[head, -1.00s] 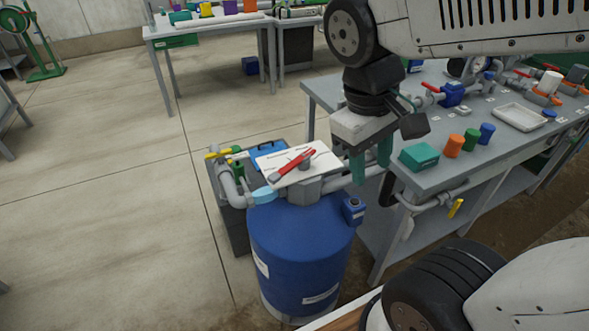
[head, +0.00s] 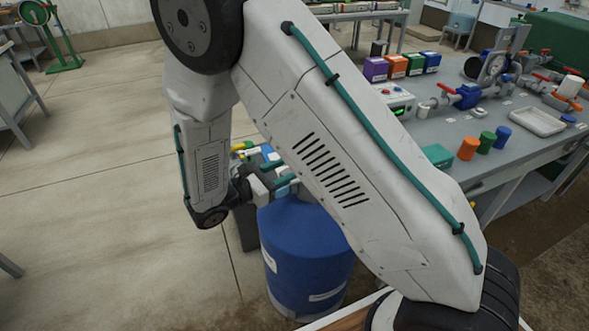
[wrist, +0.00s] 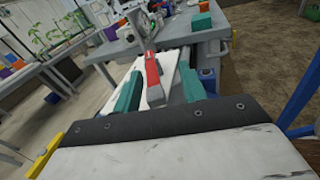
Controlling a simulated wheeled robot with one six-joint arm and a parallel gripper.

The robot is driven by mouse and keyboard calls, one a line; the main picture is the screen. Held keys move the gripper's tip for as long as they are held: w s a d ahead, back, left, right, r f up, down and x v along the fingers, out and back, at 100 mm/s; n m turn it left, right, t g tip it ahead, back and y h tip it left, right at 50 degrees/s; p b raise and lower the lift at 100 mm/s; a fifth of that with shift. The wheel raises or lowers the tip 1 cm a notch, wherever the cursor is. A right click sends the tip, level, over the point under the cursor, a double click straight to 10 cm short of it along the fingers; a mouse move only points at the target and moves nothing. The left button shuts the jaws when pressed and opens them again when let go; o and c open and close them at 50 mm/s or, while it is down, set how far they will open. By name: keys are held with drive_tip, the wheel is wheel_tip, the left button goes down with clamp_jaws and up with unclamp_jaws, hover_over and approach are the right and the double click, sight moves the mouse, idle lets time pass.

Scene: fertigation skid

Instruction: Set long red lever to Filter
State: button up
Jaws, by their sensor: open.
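The long red lever (wrist: 152,72) shows in the wrist view over a white label plate (wrist: 171,62). It lies in the gap between the two teal fingers of my gripper (wrist: 161,70), which stand apart on its left and right. I cannot tell whether either finger touches it. The plate's lettering, including Filter, is not readable. In the head view my arm hides the lever and most of the plate. My gripper (head: 284,182) is low above the blue tank (head: 300,255), partly hidden by my arm.
A grey bench (head: 505,170) on the right carries a pale tray (head: 537,121), coloured caps and small red-handled valves. In the wrist view a blue frame bar (wrist: 308,95) stands at right. Open concrete floor (head: 95,200) lies to the left.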

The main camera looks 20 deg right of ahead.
sight(295, 169)
wheel_tip(295, 169, down, 4)
drive_tip(key=w+a+n+t, duration=0.1)
drive_tip(key=a+n+t, duration=0.1)
drive_tip(key=x, duration=0.8)
drive_tip(key=shift+f, duration=0.15)
clamp_jaws()
